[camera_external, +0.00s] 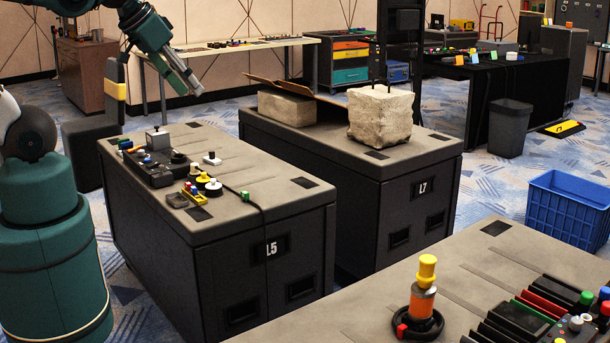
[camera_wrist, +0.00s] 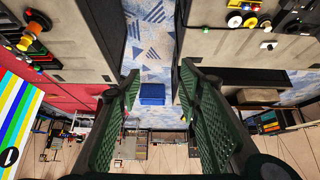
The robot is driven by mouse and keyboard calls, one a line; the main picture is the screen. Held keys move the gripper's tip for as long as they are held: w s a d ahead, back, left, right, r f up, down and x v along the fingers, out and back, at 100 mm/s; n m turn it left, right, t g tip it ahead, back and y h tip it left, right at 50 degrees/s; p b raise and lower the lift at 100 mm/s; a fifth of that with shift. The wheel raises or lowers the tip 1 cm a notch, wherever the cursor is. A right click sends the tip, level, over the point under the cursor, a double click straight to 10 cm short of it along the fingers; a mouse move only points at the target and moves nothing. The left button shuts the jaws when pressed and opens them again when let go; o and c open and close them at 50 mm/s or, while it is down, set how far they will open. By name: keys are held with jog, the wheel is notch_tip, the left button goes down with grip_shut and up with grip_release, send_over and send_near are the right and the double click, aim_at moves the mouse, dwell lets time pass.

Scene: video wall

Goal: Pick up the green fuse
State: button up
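A small green piece (camera_external: 245,195), likely the green fuse, lies near the right front edge of the top of the L5 case (camera_external: 262,185), beside a dark cable. My gripper (camera_external: 193,86) hangs high in the air, behind and above the L5 case and apart from everything. In the wrist view its two green ribbed fingers (camera_wrist: 160,72) are wide apart with nothing between them.
Knobs and a black control box (camera_external: 150,165) crowd the left of the L5 top. The L7 case (camera_external: 415,150) bears a stone block (camera_external: 380,115). A front-right case holds an orange-yellow beacon (camera_external: 424,290) and button panels. A blue crate (camera_external: 570,205) stands on the floor.

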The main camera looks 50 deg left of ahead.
jog(key=c, duration=0.3)
dwell(0.4)
jog(key=w+a+f+n+g+b, duration=0.25)
jog(key=w+a+f+n, duration=0.3)
jog(key=w, duration=0.35)
jog(key=w+a+f+n+g+b, duration=0.1)
jog(key=w+a+f+n+b, duration=0.25)
jog(key=w+f+n, duration=0.35)
jog(key=shift+w+a+f+n+g+b, duration=0.9)
jog(key=shift+w+a+f, duration=1.15)
jog(key=shift+f, duration=1.75)
jog(key=shift+w+a+f+n+g+b, duration=0.4)
jog(key=shift+w+a+f+n, duration=1.1)
jog(key=shift+a+f, duration=1.6)
jog(key=shift+w+a+f+n+g+b, duration=0.85)
jog(key=shift+w+a+f, duration=0.9)
jog(key=shift+f, duration=2.75)
